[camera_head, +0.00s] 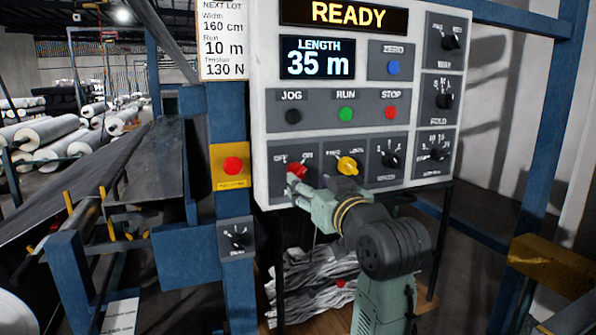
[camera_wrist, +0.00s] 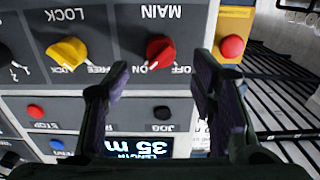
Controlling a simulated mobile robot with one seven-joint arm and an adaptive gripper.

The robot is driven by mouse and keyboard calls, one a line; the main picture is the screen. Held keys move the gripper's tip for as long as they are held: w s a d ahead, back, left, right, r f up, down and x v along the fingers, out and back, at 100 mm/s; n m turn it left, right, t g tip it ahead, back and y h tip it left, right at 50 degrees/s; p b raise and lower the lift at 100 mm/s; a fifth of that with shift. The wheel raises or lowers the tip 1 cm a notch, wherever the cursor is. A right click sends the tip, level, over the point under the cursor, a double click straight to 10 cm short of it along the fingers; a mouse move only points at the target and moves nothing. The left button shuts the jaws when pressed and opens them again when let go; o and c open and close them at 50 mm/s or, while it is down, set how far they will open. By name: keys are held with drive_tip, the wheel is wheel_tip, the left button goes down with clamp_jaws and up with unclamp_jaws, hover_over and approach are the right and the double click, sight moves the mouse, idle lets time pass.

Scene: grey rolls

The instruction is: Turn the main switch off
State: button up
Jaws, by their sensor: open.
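The main switch is a red knob (camera_head: 297,170) at the lower left of the white control panel, with OFF at its left and ON at its right. In the wrist view, which is upside down, the red knob (camera_wrist: 161,50) sits under the word MAIN, and its pointer leans toward ON. My gripper (camera_head: 301,188) is at the panel, just below and in front of the knob, partly covering it. In the wrist view its fingers (camera_wrist: 160,72) are open, one on each side of the knob. I see no clear contact.
The yellow lock knob (camera_head: 347,165) is close to the right of the red one. Green, red and black buttons sit above. A red button on a yellow plate (camera_head: 231,168) is on the blue post at left. The display (camera_head: 348,14) reads READY.

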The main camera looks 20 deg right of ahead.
sight(301, 176)
drive_tip(key=w+p, duration=0.1)
drive_tip(key=w, duration=0.5)
drive_tip(key=shift+a, duration=0.15)
drive_tip(key=shift+c, duration=0.3)
drive_tip(key=c, duration=1.1)
